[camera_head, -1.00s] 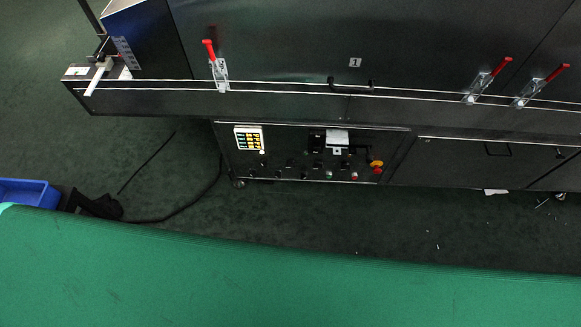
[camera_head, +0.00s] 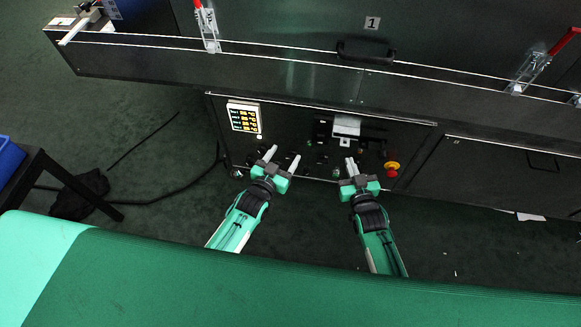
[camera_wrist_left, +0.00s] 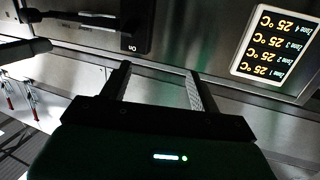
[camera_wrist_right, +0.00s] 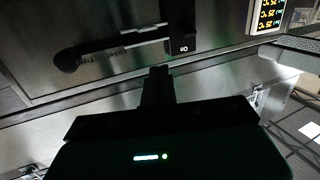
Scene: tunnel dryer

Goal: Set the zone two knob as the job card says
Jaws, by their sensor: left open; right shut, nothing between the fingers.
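The control panel (camera_head: 290,122) is on the machine's lower front. Small dark knobs sit low on it, partly hidden by my grippers; their labels are unreadable, so I cannot tell which is zone two. My left gripper (camera_head: 282,157) is open and empty in front of the lower left-middle panel. My right gripper (camera_head: 349,164) is shut and empty, right of it. The temperature display (camera_head: 244,117) is upper left; the left wrist view shows it (camera_wrist_left: 273,43) inverted, reading 25 °C for several zones. A pale plate (camera_head: 346,125) sits upper middle; I cannot tell whether it is the job card.
A red emergency button on yellow (camera_head: 391,169) is just right of my right gripper. A bar handle (camera_head: 372,51) and red-handled clamps (camera_head: 207,27) are above. A green surface (camera_head: 290,285) fills the foreground. A black stool (camera_head: 60,185) stands at left.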

